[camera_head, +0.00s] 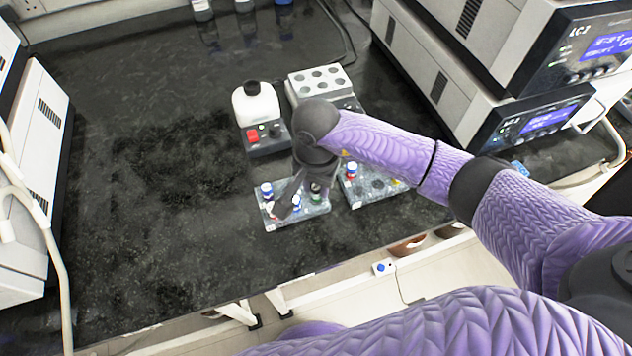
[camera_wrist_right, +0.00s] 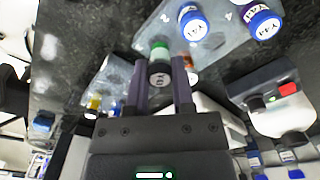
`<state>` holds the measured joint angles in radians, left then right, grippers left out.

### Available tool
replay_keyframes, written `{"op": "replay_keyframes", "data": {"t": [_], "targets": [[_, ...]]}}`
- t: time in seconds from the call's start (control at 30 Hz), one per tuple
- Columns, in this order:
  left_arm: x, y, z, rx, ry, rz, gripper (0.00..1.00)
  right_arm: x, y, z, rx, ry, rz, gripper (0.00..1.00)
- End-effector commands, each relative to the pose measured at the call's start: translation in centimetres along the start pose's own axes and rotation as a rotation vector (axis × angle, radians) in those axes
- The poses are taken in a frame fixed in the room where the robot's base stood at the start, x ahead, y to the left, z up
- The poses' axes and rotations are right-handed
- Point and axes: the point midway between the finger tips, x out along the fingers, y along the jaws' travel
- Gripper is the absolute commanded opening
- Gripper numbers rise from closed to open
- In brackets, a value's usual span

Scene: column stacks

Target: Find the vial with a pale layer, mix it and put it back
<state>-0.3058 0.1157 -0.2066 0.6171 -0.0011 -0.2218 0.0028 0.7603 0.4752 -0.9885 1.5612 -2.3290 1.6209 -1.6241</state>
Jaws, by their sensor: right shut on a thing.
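My right gripper (camera_head: 314,186) is over the right end of the left rack (camera_head: 283,222). In the right wrist view its fingers (camera_wrist_right: 161,92) are shut on a green-capped vial (camera_wrist_right: 160,74). I cannot tell whether its base is in the rack or clear of it. Two blue-capped vials (camera_wrist_right: 192,24) (camera_wrist_right: 264,24) stand in that rack, labels showing. The right rack (camera_head: 366,202) holds a blue-capped vial (camera_head: 351,169) and a yellow-marked one (camera_head: 395,183). No pale layer can be made out in any vial. My left gripper is out of view.
A small device with a red switch (camera_head: 254,136) stands behind the left rack, with a white bottle (camera_head: 257,105) by it. A grey block with round wells (camera_head: 320,80) is beside them. Stacked instruments (camera_head: 480,90) stand at the right. The bench's left middle is clear.

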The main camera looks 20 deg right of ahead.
Motion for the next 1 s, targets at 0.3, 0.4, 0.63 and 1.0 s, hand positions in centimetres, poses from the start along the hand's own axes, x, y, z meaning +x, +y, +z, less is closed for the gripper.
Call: {"op": "replay_keyframes", "data": {"t": [0.3,0.4,0.63,1.0], "targets": [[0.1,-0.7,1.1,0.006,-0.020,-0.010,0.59,0.2,0.0,0.0,-0.001,0.000,0.000,0.00],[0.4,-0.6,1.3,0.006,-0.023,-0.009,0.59,0.6,0.0,0.0,-0.001,-0.001,0.001,0.00],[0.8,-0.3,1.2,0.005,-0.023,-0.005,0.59,0.9,0.0,0.1,-0.001,-0.001,0.000,0.00],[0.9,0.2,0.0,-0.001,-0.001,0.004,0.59,0.9,0.0,0.0,0.000,-0.001,0.000,0.00]]}}
